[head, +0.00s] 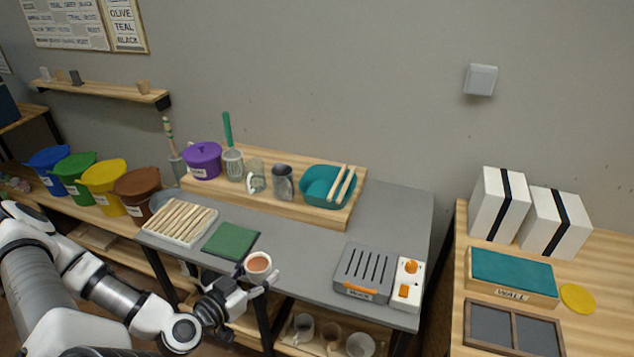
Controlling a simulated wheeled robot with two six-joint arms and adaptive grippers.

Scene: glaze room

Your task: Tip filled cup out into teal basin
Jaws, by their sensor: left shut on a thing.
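The filled cup (258,263) is a light cup with brown liquid showing inside its rim. It is upright, over the front edge of the grey table. My left gripper (256,281) is shut on the cup. The teal basin (316,190) stands on the raised wooden board at the back of the table, up and to the right of the cup. Two light wooden sticks (343,184) lie across the basin's right side. My right gripper is not in view.
A green mat (231,241) and a rack of pale sticks (179,223) lie left of the cup. A grey slotted box (364,271) stands to the right. A metal pitcher (282,183), a glass mug (255,178) and a purple pot (202,161) stand left of the basin.

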